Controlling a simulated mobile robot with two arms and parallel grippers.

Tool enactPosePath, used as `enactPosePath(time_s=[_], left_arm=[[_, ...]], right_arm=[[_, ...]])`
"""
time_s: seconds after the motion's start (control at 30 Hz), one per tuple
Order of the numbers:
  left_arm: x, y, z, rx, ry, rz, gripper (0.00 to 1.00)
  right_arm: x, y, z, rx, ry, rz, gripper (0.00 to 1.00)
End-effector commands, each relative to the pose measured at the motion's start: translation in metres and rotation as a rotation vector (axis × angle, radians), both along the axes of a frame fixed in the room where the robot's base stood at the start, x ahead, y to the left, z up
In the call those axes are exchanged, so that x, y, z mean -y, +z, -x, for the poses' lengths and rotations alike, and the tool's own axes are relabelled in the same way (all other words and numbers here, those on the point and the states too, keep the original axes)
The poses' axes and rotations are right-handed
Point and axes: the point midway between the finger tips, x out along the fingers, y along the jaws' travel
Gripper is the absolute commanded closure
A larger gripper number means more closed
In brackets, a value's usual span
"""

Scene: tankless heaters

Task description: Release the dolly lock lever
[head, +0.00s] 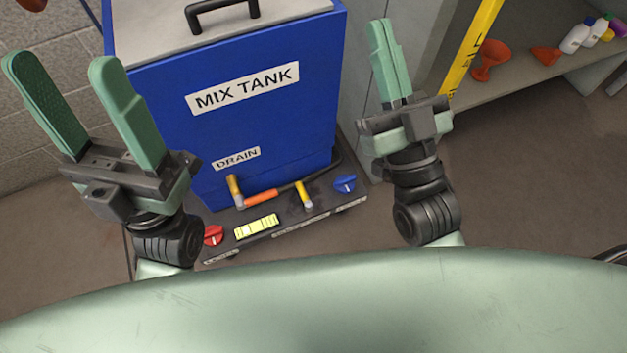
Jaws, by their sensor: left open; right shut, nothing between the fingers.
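A blue mix tank (255,120) stands on a dark low dolly (285,226) in the head view. On the dolly's front ledge is a short yellow lever (303,193) with a pale lower end. Left of it, an orange-handled lever (262,198) joins a brass-coloured pipe under the DRAIN label. I cannot read which part is marked as the lock. My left gripper (62,62) is open and empty, raised left of the tank. My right gripper (381,24) is shut and empty, raised right of the tank. Neither touches a lever.
A red knob (213,236), a yellow-green label (256,226) and a blue knob (345,184) sit along the ledge. A shelf at right holds red funnels (490,60) and bottles (576,38). The floor (510,170) at right is clear.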

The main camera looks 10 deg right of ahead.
Motion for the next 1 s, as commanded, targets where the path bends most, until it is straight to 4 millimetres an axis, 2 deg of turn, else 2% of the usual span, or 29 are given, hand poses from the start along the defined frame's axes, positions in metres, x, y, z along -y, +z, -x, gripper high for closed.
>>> enactPosePath(time_s=[0.17,0.2,0.37,0.5,0.6,0.7,0.87,0.93,1.0], left_arm=[[0.0,0.006,0.0,0.0,0.0,0.0,0.38],[0.0,0.007,0.0,0.0,0.0,0.0,0.38],[0.0,0.011,0.0,-0.001,0.0,0.0,0.38],[0.0,0.015,0.0,-0.001,0.0,0.0,0.38],[0.0,0.016,0.0,-0.001,0.0,0.0,0.38],[0.0,0.018,0.0,-0.001,0.0,0.0,0.38],[0.0,0.02,0.0,-0.001,0.0,0.0,0.38],[0.0,0.022,0.0,-0.001,0.0,0.0,0.38],[0.0,0.022,0.0,-0.002,0.0,-0.001,0.38]], right_arm=[[0.0,-0.069,-0.031,-0.347,-0.02,0.098,1.0],[0.002,-0.089,-0.035,-0.436,-0.026,0.122,1.0],[0.012,-0.17,-0.032,-0.794,-0.046,0.214,1.0],[0.027,-0.235,-0.006,-1.099,-0.062,0.286,1.0],[0.038,-0.27,0.018,-1.282,-0.073,0.327,1.0],[0.047,-0.295,0.044,-1.435,-0.079,0.361,1.0],[0.057,-0.326,0.084,-1.649,-0.07,0.409,1.0],[0.055,-0.341,0.099,-1.74,-0.04,0.439,1.0],[0.041,-0.359,0.1,-1.795,0.049,0.486,1.0]])
